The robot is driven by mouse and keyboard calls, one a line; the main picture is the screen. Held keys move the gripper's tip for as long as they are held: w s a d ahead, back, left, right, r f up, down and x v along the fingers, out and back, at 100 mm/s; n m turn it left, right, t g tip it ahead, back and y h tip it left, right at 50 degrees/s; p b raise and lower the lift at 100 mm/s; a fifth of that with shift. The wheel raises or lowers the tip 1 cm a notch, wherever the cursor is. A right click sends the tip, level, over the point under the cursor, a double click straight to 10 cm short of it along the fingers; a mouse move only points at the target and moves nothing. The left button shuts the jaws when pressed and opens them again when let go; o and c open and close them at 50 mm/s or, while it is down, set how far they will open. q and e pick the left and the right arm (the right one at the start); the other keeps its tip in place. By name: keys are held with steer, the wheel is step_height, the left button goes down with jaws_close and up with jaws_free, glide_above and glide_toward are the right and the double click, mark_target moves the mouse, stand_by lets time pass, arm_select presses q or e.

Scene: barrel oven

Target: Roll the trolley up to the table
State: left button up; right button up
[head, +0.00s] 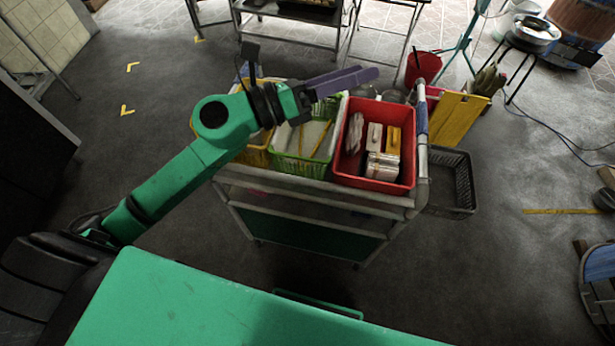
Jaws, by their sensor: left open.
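The trolley (316,187) stands in the middle of the head view, with a light metal frame and lower shelves. Its upright push handle (422,165) is at the right end, with a blue sleeve on it. On its top are a yellow basket, a green basket (300,168) and a red crate (373,184). My left gripper (362,77) has purple fingers and is open above the baskets, left of the handle and apart from it. My left forearm hides part of the yellow basket. A metal table (262,10) is cut off at the top edge. My right gripper is out of view.
A black crate (463,180), a yellow board (455,120) and a red bucket (424,66) stand close right of the trolley. Yellow corner marks (127,111) lie on open floor at the left. A cable runs over the floor at the right.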

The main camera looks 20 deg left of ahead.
arm_select(q)
step_height(320, 180, down, 6)
steer(key=s+d+f+m+g+y, duration=0.1)
steer(key=s+m+g+y, duration=0.15)
steer(key=m+g, duration=0.45)
steer(key=m+g+y, duration=0.2)
steer(key=m+y, duration=0.4)
steer(key=y, duration=0.3)
glide_toward(309, 181)
steer(key=p+x, duration=0.3)
steer(key=x, duration=0.5)
steer(key=shift+d+f, duration=0.1)
steer(key=shift+f, duration=0.25)
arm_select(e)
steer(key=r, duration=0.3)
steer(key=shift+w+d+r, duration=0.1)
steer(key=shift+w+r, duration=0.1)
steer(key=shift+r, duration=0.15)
arm_select(q)
jaws_close()
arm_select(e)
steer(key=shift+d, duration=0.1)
arm_select(q)
steer(key=shift+p, duration=0.3)
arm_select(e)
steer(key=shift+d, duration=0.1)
